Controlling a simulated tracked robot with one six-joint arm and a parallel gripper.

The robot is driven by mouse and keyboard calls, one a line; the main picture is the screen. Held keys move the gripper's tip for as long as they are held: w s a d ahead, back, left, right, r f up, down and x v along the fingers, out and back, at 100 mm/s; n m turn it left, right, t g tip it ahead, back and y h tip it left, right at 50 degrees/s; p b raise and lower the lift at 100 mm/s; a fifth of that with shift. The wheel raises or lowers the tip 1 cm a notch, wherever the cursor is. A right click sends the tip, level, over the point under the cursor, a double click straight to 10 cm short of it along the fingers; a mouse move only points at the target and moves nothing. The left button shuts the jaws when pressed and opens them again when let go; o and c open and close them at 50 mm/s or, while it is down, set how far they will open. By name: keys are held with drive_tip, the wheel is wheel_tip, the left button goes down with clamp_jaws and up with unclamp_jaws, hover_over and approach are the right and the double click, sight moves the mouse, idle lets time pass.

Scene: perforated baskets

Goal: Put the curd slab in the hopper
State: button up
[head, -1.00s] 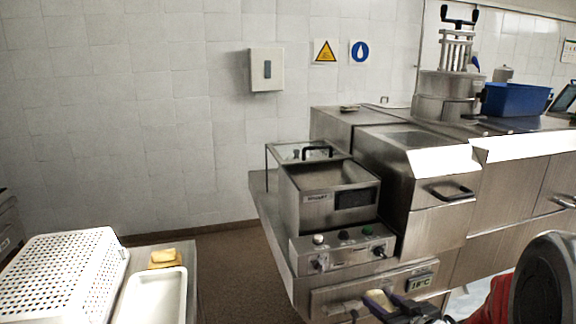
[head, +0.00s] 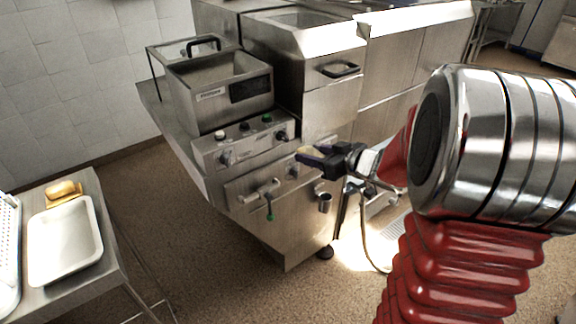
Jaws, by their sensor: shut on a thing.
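My gripper (head: 312,157) has dark jaws shut on a small pale-yellow piece, which looks like the curd slab (head: 307,150). Only a small part of the slab shows between the jaws. The gripper is in front of the steel machine, at the right end of its control panel and lower than the box top. A steel open-topped box (head: 205,100), apparently the hopper, stands on the machine up and left of the gripper. Its inside is only partly visible.
A table at lower left holds a white tray (head: 68,283), a yellow block (head: 62,188) and part of a white perforated basket (head: 8,235). A lidded frame with a black handle (head: 203,44) is behind the box. Knobs, a tap and a hose project from the machine front.

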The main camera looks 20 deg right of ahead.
drive_tip(key=s+d+r, duration=0.4)
drive_tip(key=s+d, duration=0.1)
drive_tip(key=d, duration=0.3)
drive_tip(key=s+d+r, duration=0.4)
drive_tip(key=s+d, duration=0.1)
drive_tip(key=d, duration=0.3)
drive_tip(key=shift+r, duration=0.15)
drive_tip(key=shift+a, duration=0.1)
